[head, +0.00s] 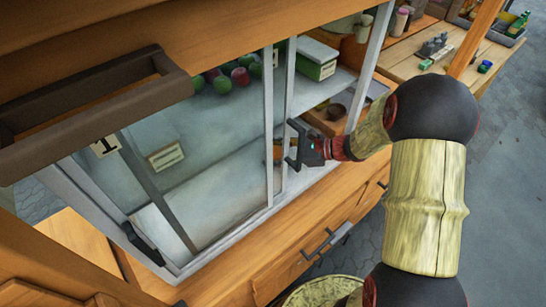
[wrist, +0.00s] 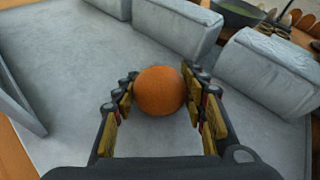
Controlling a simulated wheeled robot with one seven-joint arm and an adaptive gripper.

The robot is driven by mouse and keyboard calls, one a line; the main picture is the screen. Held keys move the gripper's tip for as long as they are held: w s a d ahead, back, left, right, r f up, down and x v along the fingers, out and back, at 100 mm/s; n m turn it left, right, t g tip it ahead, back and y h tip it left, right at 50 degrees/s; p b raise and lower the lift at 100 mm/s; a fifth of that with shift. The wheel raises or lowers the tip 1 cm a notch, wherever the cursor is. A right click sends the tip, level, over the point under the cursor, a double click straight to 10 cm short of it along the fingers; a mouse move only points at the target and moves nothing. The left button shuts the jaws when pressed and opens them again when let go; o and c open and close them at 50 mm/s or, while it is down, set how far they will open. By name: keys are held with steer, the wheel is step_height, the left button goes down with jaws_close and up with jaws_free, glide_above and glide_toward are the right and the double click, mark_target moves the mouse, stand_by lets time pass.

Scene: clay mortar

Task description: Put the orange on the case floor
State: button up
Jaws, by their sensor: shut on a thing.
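The orange (wrist: 160,91) is round and sits between the two fingers of my gripper (wrist: 159,84) in the wrist view. The fingers are shut on it. The pale grey case floor (wrist: 65,75) spreads around and beneath it in that view; I cannot tell whether the orange touches the floor. In the head view my gripper (head: 312,150) reaches in at the right side of the glass-fronted case (head: 280,108). Its fingers are mostly hidden behind the dark door handle and frame there, and I cannot make out the orange clearly.
Grey blocks (wrist: 170,22) stand on the case floor ahead, with a dark bowl (wrist: 238,14) beyond. Green and red fruits (head: 222,84) and a green-white box (head: 317,60) sit on the upper level. Glass panes and upright frames border the opening. Floor left of the orange is clear.

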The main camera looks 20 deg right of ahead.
steer(key=shift+f, duration=0.1)
steer(key=o, duration=1.2)
steer(key=shift+c, duration=0.2)
steer(key=shift+o, duration=0.3)
steer(key=shift+d+r, duration=0.1)
steer(key=shift+r, duration=0.15)
steer(key=p+v, duration=0.4)
steer(key=v, duration=0.7)
steer(key=shift+s+d, duration=0.25)
steer(key=shift+d, duration=0.05)
